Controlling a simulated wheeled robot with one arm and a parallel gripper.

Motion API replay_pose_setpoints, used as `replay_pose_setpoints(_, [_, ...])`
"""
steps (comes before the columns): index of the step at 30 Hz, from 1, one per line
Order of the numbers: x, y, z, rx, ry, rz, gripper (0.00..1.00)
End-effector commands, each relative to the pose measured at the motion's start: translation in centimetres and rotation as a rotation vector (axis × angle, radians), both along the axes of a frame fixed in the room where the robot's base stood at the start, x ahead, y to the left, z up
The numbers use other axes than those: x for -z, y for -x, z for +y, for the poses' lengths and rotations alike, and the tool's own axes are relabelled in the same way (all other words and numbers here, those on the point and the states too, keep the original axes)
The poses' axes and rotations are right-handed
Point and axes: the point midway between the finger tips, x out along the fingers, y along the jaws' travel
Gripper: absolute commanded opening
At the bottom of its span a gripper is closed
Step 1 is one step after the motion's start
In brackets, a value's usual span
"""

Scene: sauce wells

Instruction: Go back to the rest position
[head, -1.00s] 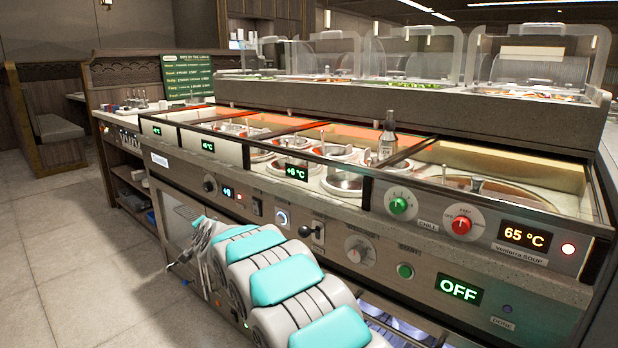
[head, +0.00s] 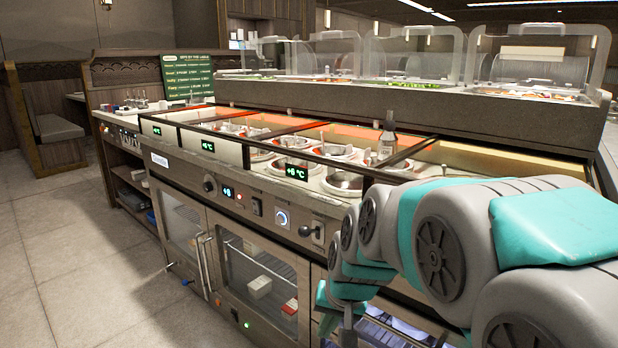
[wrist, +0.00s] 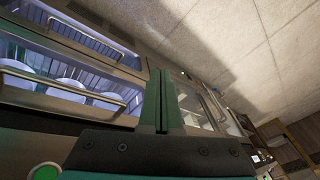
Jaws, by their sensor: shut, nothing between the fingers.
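My gripper (wrist: 160,76) shows in the wrist view with its two dark green fingers pressed together and nothing between them. It points along the front of the sauce counter, near the cabinet doors, and touches nothing that I can see. In the head view my grey and teal arm is folded at the lower right, in front of the counter (head: 268,201). The arm hides the counter's right-hand controls.
Glass cabinet doors (head: 255,270) with long handles line the counter front. In the wrist view, lit drawers (wrist: 65,45) with bar handles are close on the left. The tiled floor (head: 80,270) at left is clear. A sauce bottle (head: 387,138) stands on the counter.

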Motion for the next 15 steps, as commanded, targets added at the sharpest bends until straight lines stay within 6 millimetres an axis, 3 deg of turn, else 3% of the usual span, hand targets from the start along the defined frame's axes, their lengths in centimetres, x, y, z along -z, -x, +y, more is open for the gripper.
replay_pose_setpoints(1, [0.3,2.7,-1.5,-0.008,0.023,0.040,0.00])
replay_pose_setpoints(9, [2.3,17.2,-8.3,-0.079,0.145,0.266,0.00])
replay_pose_setpoints(15, [3.3,24.9,-11.1,-0.113,0.196,0.396,0.00])
